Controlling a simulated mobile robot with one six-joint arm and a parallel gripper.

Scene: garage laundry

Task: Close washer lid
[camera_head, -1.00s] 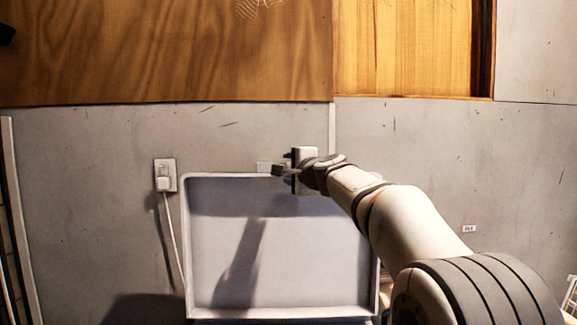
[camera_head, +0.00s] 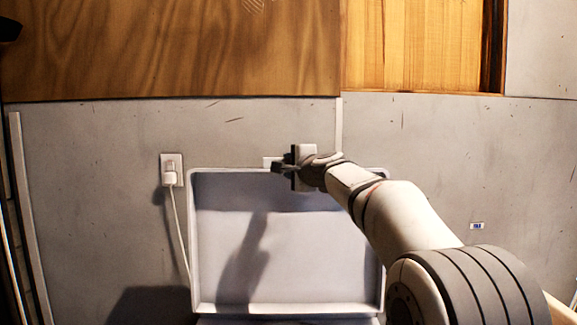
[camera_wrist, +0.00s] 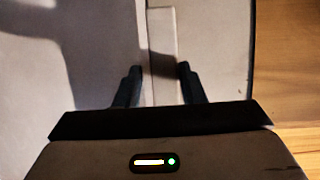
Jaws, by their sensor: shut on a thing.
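The washer lid (camera_head: 268,285) stands raised, nearly upright, with its pale inner face and raised rim toward me in the head view. My gripper (camera_head: 278,168) is at the lid's top edge, right of its middle. In the wrist view the two dark fingers of my gripper (camera_wrist: 157,88) stand either side of a pale strip, and the gripper is shut on the lid's edge. The exact contact is hard to see. The washer body below the lid is almost wholly out of view.
A grey wall stands close behind the lid. An outlet with a white plug (camera_head: 170,172) and cord is left of the lid. Wood panels (camera_head: 170,50) cover the wall above. A small label (camera_head: 477,226) is on the wall to the right.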

